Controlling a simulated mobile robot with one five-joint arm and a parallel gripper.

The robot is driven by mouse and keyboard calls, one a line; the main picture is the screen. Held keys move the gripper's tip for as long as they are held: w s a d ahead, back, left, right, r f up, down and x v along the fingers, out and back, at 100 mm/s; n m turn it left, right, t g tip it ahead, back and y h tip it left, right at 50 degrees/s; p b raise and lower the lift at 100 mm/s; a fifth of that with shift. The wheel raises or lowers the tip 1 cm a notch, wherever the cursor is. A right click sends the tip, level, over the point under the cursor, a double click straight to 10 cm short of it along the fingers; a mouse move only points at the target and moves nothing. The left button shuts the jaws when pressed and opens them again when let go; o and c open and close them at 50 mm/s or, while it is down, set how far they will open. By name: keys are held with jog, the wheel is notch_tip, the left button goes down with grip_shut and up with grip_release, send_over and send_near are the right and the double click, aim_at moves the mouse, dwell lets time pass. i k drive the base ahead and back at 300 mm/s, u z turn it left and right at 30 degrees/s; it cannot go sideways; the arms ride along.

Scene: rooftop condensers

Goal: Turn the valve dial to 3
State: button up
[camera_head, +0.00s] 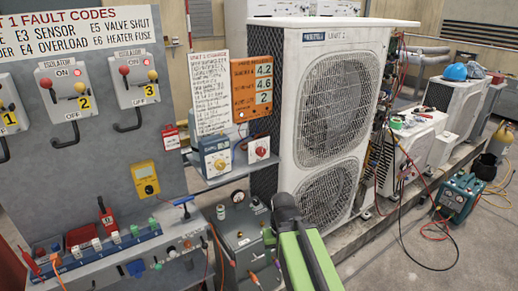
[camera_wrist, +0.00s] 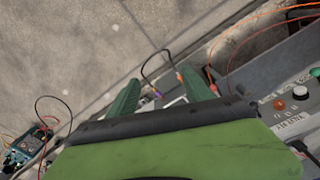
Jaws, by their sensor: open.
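A white and blue box with a round yellow dial (camera_head: 216,162) stands on a small grey shelf. Beside it on the right is a white box with a red knob (camera_head: 261,151). The labels on both are too small to read, so I cannot tell for sure which is the valve dial or where it points. An orange display panel (camera_head: 252,87) above them reads 4.2, 4.6 and 2. My gripper (camera_wrist: 158,78) shows in the wrist view with its two green fingers apart and nothing held between them. In the head view my green arm is below and right of the dials.
A grey cabinet (camera_head: 239,240) with hoses stands below the shelf (camera_head: 228,178). Isolator switches (camera_head: 136,84) are on the left panel. The large condenser unit (camera_head: 328,120) stands right of the dials. A teal machine (camera_head: 458,195) and cables lie on the floor at the right.

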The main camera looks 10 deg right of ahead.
aim_at(261, 151)
jog(key=z, duration=0.1)
jog(key=k, duration=0.1)
jog(key=u, duration=2.5)
jog(key=k, duration=0.85)
jog(key=z, duration=0.55)
jog(key=i, duration=0.55)
jog(key=u, duration=0.15)
